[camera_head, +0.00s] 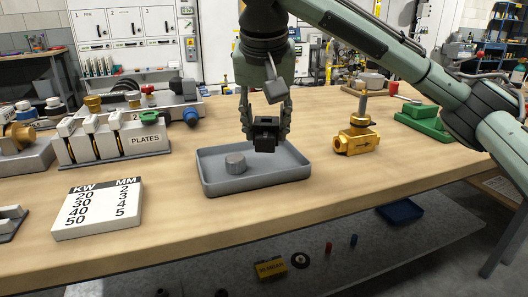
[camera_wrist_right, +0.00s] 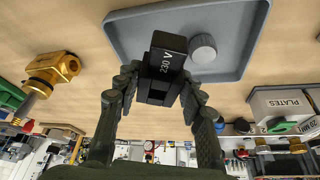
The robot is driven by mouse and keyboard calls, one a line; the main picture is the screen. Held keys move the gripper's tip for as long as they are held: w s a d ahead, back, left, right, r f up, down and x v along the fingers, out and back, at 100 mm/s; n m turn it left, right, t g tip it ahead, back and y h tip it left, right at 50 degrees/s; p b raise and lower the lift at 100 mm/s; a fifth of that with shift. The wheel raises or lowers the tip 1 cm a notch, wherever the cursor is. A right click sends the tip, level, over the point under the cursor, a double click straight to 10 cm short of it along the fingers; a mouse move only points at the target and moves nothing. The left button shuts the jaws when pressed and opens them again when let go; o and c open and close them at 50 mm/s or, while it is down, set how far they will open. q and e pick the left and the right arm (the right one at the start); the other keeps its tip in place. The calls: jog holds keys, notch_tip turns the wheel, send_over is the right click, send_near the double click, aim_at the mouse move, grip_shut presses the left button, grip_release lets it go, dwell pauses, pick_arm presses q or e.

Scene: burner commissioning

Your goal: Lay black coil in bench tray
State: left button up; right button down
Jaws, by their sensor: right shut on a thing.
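The black coil (camera_head: 266,134) is a small dark block held between the fingers of my right gripper (camera_head: 265,118). The grey bench tray (camera_head: 215,188) lies on the wooden bench below and around the coil in the head view. The coil appears over the tray's right rear part; whether it touches the floor of the tray I cannot tell. My left gripper is not in view.
A grey knurled knob (camera_head: 235,163) sits in the tray, left of the coil. A brass valve (camera_head: 357,138) stands right of the tray. The plates rack (camera_head: 118,143) and a KW/MM chart block (camera_head: 98,208) are to the left. The bench front is clear.

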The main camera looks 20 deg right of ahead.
aim_at(265, 160)
jog(key=w, duration=0.1)
jog(key=w+f, duration=0.1)
jog(key=shift+w+d+f, duration=0.3)
jog(key=shift+d, duration=0.1)
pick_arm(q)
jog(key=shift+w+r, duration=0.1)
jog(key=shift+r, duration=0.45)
pick_arm(e)
jog(key=shift+f, duration=1.95)
jog(key=shift+f, duration=0.1)
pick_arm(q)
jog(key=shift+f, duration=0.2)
pick_arm(e)
jog(key=c, duration=0.9)
grip_release()
